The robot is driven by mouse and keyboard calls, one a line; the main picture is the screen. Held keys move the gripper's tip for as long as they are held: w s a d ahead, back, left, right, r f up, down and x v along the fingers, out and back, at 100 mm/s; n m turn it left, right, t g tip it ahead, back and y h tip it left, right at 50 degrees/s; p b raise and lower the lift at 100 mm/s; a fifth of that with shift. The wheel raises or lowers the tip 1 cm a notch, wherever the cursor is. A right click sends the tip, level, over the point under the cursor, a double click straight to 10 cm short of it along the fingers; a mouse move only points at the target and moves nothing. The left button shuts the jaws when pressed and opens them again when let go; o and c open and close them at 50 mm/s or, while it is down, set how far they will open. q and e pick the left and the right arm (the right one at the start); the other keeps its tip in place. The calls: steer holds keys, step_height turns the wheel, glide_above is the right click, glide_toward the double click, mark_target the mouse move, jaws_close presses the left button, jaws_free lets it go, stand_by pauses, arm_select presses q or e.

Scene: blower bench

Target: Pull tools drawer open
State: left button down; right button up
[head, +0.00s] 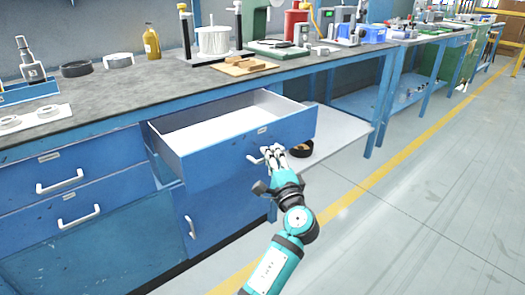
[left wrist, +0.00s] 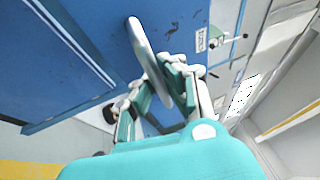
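The blue tools drawer (head: 240,145) is pulled well out from under the bench in the head view, and its white inside (head: 215,122) looks empty. My left gripper (head: 272,152) is at the right part of its front. The drawer's pale handle (left wrist: 143,45) runs between the two fingers of my left gripper (left wrist: 154,80) in the left wrist view. The fingers look closed around the handle, which they partly hide in the head view. My right gripper is in neither view.
Closed blue drawers with white handles (head: 60,181) are at the left, and a cupboard door (head: 225,205) is below the open drawer. The worktop (head: 130,85) holds a bottle (head: 151,43), a spool (head: 213,40) and wooden blocks (head: 245,65). The floor (head: 430,200) at the right is clear.

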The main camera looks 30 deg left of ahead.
arm_select(q)
steer(key=shift+s+d+f, duration=0.15)
steer(key=shift+d, duration=0.05)
steer(key=c, duration=1.4)
jaws_free()
steer(key=v, duration=0.7)
steer(key=shift+s+d, duration=0.15)
